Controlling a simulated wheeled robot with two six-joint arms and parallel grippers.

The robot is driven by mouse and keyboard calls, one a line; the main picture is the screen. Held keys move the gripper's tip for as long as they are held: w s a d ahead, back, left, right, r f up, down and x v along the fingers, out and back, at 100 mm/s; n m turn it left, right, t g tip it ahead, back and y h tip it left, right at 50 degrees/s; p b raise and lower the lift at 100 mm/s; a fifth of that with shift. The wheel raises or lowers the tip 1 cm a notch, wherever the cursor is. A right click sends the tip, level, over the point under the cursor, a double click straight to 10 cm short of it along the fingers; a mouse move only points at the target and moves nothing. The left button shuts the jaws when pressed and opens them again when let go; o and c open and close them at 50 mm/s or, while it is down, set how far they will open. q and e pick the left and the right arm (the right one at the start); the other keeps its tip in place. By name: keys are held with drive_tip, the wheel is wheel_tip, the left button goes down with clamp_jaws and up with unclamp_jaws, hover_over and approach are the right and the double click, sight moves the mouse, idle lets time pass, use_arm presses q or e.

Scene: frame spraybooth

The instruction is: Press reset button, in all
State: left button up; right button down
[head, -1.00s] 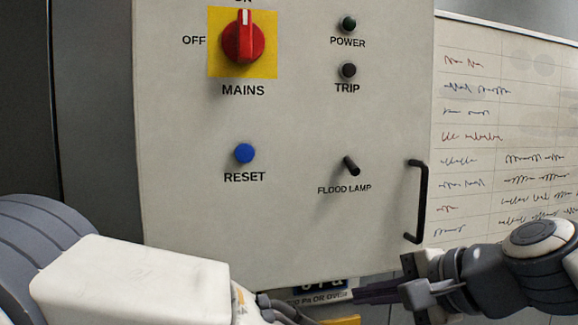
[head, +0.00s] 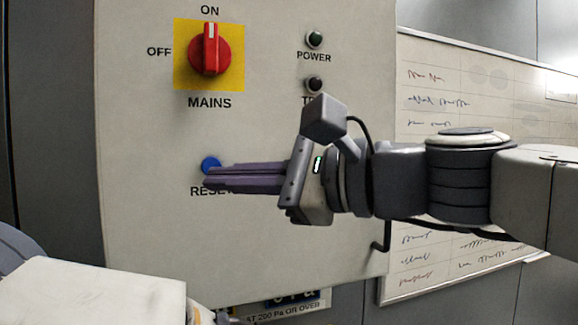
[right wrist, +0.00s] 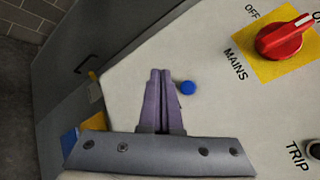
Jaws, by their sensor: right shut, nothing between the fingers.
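The blue round reset button (head: 210,163) is on the pale panel (head: 150,240), above the RESET label and below the red mains switch. My right gripper (head: 208,177) is shut and empty. Its purple fingers point left across the panel, their tips overlapping the lower part of the button in the head view and covering part of the label. In the right wrist view the button (right wrist: 188,87) shows whole, just to the right of the shut fingertips (right wrist: 160,73). I cannot tell whether the fingers touch the panel. My left gripper is not in view.
The red mains switch (head: 210,50) points to ON on its yellow plate. The dark power lamp (head: 314,39) and trip lamp (head: 313,84) are at the upper right. The flood lamp switch is hidden behind my right gripper. A whiteboard (head: 430,75) hangs right of the panel.

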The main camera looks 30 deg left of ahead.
sight(203, 169)
drive_tip(key=w+a+p, duration=0.3)
drive_tip(key=w+a, duration=0.2)
drive_tip(key=a, duration=0.1)
drive_tip(key=shift+w+a, duration=0.25)
drive_tip(key=shift+w, duration=0.05)
drive_tip(key=shift+w+a, duration=0.1)
idle(1.9)
drive_tip(key=shift+w+a, duration=0.25)
drive_tip(key=shift+w+a+p, duration=0.3)
drive_tip(key=shift+a+p, duration=0.05)
idle(0.8)
drive_tip(key=shift+s+d+f, duration=0.1)
idle(0.4)
drive_tip(key=shift+s+d+b, duration=0.5)
drive_tip(key=shift+d+b, duration=0.1)
drive_tip(key=shift+b, duration=0.05)
drive_tip(key=shift+d, duration=0.1)
